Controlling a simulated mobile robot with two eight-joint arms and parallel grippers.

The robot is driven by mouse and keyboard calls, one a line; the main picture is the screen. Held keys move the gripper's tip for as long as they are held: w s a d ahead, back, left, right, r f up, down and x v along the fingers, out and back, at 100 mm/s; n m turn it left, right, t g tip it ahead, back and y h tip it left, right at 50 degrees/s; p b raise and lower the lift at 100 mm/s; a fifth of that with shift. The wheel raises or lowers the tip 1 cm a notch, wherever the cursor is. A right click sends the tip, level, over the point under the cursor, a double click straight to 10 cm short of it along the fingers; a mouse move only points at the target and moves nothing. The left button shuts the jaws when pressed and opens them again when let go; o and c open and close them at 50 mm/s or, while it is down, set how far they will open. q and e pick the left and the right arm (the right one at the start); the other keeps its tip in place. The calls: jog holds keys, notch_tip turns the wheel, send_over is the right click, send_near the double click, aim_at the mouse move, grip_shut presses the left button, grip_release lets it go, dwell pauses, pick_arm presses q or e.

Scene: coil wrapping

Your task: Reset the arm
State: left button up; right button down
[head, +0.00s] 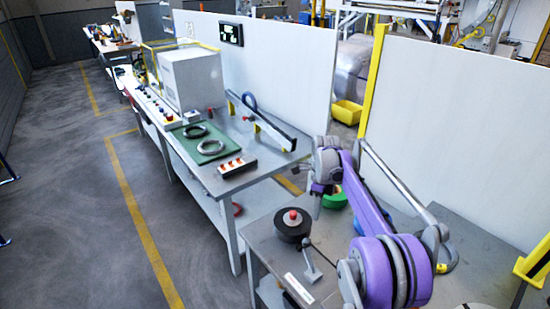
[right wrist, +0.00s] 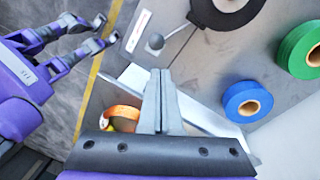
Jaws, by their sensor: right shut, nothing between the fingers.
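My right arm rises from the lower right of the head view, bent over the near grey table (head: 262,240). Its gripper (head: 317,208) points down above the table, beside a green tape roll (head: 336,199). In the right wrist view the right gripper (right wrist: 160,76) has its two fingers pressed together with nothing between them. My left gripper (right wrist: 108,29) shows at the upper left of that view, its fingers apart and empty. The left arm does not show in the head view.
A black disc with a red knob (head: 292,222) and a small lever stand on the near table. The wrist view shows a blue tape roll (right wrist: 248,102) and an orange roll (right wrist: 122,113) lower down. White panels stand behind.

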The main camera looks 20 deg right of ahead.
jog(key=s+a+r+n+t, duration=0.2)
jog(key=s+a+r+n, duration=0.15)
jog(key=s+n, duration=0.35)
jog(key=s+a+r+n+t, duration=0.2)
jog(key=s+a+n, duration=0.2)
jog(key=s+n, duration=0.25)
jog(key=s+a+f+n+t, duration=0.1)
jog(key=s+a+f+n, duration=0.1)
jog(key=s+n, duration=0.4)
jog(key=s+a+f+n+t, duration=0.2)
jog(key=s+f+n, duration=0.3)
jog(key=s, duration=0.4)
jog(key=shift+s+a+n+t+h, duration=0.3)
jog(key=shift+n+h, duration=0.1)
jog(key=shift+n, duration=0.45)
